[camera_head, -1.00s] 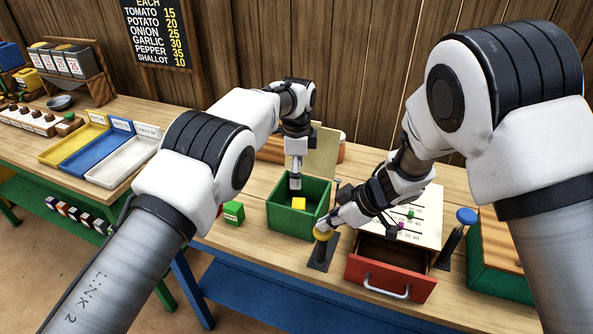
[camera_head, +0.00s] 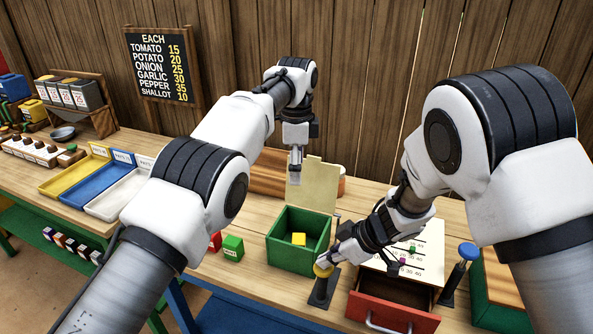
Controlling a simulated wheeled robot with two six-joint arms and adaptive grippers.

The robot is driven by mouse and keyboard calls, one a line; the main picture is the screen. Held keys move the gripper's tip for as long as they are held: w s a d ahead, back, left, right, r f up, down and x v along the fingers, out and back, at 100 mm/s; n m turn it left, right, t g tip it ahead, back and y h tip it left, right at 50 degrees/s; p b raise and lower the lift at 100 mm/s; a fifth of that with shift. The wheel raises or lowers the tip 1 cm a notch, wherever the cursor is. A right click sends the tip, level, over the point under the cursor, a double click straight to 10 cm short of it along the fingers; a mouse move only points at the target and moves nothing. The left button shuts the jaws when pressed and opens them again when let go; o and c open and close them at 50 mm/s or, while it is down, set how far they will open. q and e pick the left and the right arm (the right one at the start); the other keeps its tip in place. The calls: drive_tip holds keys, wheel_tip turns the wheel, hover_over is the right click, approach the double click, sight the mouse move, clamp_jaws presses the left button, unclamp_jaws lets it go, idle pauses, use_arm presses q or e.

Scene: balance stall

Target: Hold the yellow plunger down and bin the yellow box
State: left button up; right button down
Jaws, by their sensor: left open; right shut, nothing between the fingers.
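The yellow box (camera_head: 299,239) lies inside the green bin (camera_head: 291,262), whose pale lid (camera_head: 312,186) stands open at the back. The yellow plunger (camera_head: 322,269) is on a dark stand (camera_head: 321,291) to the right of the bin's front. My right gripper (camera_head: 330,259) is shut and empty, its tips at the top of the yellow plunger; they seem to touch it. My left gripper (camera_head: 295,173) is open and empty, in the air above the back of the bin.
A green box (camera_head: 232,247) and a partly hidden red box (camera_head: 215,241) stand left of the bin. Right of it are a red drawer (camera_head: 391,312) pulled open, a sloped board (camera_head: 420,240) and a blue plunger (camera_head: 468,252). Coloured trays (camera_head: 75,175) lie at the far left.

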wheel_tip(320, 180, up, 10)
drive_tip(key=p, duration=1.2)
